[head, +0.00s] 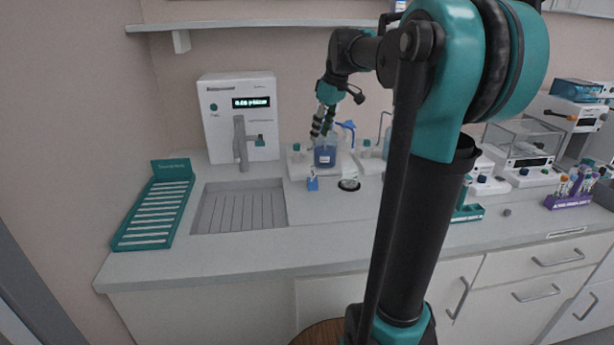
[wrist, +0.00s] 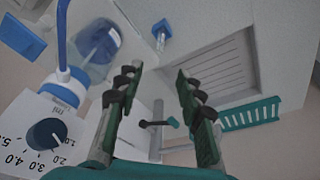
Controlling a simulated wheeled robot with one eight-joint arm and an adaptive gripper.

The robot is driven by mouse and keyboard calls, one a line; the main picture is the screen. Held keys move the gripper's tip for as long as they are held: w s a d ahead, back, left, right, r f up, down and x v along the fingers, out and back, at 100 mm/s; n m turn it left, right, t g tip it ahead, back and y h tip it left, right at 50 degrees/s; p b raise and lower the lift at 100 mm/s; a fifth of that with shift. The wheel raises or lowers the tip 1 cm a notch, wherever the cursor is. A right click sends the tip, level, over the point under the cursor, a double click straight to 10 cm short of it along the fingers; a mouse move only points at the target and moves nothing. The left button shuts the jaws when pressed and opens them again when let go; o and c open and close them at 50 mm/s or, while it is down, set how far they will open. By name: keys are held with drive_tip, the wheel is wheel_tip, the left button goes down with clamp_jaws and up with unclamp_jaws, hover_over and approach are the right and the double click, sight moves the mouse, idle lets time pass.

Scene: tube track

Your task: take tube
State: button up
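Several tubes with coloured caps (head: 572,184) stand in a purple rack (head: 568,201) at the far right of the counter in the head view. They are too small there to tell apart, and none shows in the wrist view.
A small blue item (head: 312,183) stands before the beaker. The sink (head: 238,207), teal rack (head: 152,215) and white dispenser (head: 240,115) are left. My arm hides some counter.

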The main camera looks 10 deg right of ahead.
sight(313, 163)
drive_tip(key=x, duration=1.3)
drive_tip(key=shift+s+d+f, duration=0.15)
drive_tip(key=shift+d+f, duration=0.05)
drive_tip(key=shift+f, duration=0.1)
clamp_jaws()
